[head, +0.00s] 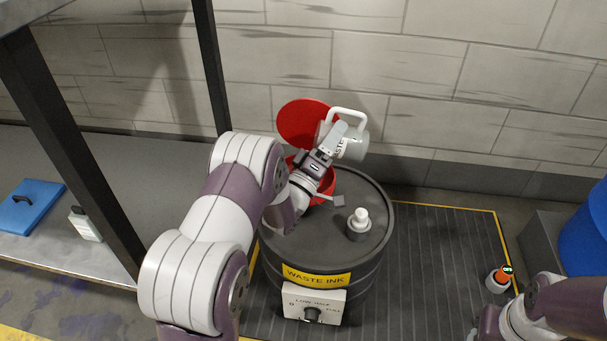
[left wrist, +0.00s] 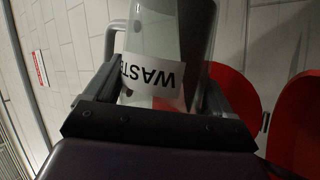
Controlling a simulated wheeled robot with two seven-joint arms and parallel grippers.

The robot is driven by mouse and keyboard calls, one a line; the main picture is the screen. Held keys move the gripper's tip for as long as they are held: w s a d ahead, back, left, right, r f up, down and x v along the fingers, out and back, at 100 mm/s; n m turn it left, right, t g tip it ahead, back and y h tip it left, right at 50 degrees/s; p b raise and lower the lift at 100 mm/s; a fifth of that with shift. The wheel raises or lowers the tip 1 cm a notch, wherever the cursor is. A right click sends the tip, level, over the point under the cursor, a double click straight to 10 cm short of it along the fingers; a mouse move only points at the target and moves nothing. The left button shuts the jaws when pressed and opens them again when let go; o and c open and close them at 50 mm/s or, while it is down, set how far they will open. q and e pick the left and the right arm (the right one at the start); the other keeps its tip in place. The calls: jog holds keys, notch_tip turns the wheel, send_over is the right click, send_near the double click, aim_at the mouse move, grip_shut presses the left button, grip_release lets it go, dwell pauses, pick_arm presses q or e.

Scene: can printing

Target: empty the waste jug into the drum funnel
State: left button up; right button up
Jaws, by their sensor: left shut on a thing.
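My left gripper (head: 336,146) is shut on the waste jug (head: 355,148), a pale see-through jug with a white handle and a "WASTE" label. The jug is above the back of the drum, with its handle uppermost in the head view, and looks tipped. Its mouth and contents are not clear. In the left wrist view the jug (left wrist: 160,40) sits between the fingers (left wrist: 160,95), its label upside down. The red drum funnel (head: 327,188) is below the gripper, partly hidden by the arm. Its round red lid (head: 302,122) stands open behind.
The black drum (head: 362,276) carries a yellow "WASTE INK" label and a white-capped fitting (head: 358,222) on top. It stands on a ribbed mat (head: 440,250) before a block wall. A shelf post (head: 75,130) is at left. A blue drum (head: 585,235) is at right.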

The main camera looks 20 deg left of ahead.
pick_arm(q)
jog(key=shift+s+a+r+n, duration=0.1)
jog(key=shift+s+a+n, duration=0.05)
jog(key=shift+a+n, duration=0.15)
jog(key=shift+a+r+n+t+y, duration=0.15)
jog(key=shift+a+n+t+y, duration=0.05)
jog(key=shift+n+t+y, duration=0.5)
jog(key=shift+r, duration=0.1)
